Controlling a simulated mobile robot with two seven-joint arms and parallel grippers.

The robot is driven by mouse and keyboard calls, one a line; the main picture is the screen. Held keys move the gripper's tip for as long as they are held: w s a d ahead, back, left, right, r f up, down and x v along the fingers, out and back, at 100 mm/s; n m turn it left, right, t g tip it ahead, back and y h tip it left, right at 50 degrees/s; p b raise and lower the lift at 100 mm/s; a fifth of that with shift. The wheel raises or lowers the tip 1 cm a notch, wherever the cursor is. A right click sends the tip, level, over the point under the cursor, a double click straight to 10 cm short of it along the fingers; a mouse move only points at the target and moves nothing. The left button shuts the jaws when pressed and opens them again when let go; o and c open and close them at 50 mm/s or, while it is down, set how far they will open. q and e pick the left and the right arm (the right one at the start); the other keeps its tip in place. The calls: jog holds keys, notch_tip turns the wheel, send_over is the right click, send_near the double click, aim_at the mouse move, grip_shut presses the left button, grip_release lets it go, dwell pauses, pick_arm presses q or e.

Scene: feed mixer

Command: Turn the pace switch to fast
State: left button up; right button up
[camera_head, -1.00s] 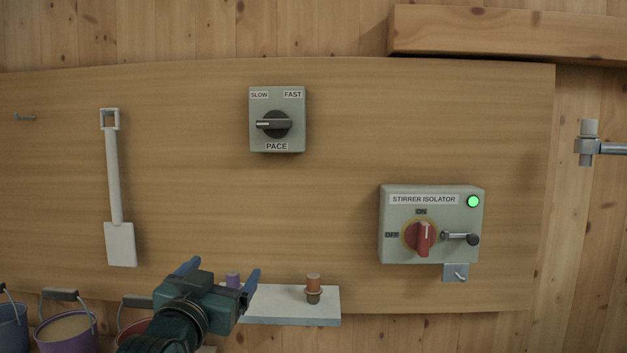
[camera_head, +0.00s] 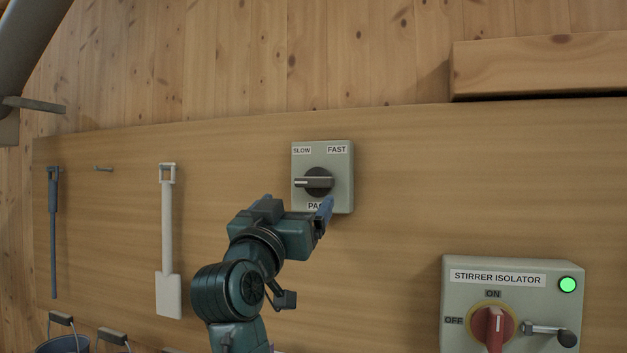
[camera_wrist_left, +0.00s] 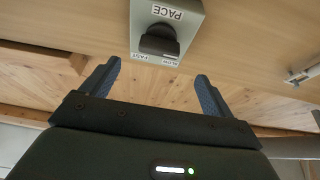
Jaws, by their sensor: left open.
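The pace switch is a grey box (camera_head: 343,170) on the wooden board, with SLOW at its upper left, FAST at its upper right and PACE below. Its black knob (camera_head: 318,182) has its bar level, the marked end pointing left. In the left wrist view the box appears upside down, with the knob (camera_wrist_left: 158,42) ahead of and between the fingers. My left gripper (camera_head: 297,204) is open and empty, just below the knob in the head view and covering part of the PACE label. I see no contact with the knob. My right gripper is not in view.
The stirrer isolator box (camera_head: 458,300) is at lower right, its red handle (camera_head: 494,328) towards ON and its green lamp (camera_head: 568,285) lit. A white shovel (camera_head: 168,240) and a blue-grey tool (camera_head: 54,235) hang at left. Buckets (camera_head: 68,343) stand below. The board around the pace switch is clear.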

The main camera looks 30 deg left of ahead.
aim_at(312, 184)
pick_arm(q)
jog(key=p+x, duration=0.2)
jog(key=x, duration=0.5)
jog(key=shift+w+r, duration=0.15)
jog(key=shift+w, duration=0.25)
jog(key=shift+w+a+r, duration=0.1)
jog(key=shift+w, duration=0.3)
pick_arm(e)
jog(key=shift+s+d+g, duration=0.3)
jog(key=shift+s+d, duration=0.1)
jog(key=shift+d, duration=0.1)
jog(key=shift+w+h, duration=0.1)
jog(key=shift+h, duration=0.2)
pick_arm(q)
jog(key=c, duration=1)
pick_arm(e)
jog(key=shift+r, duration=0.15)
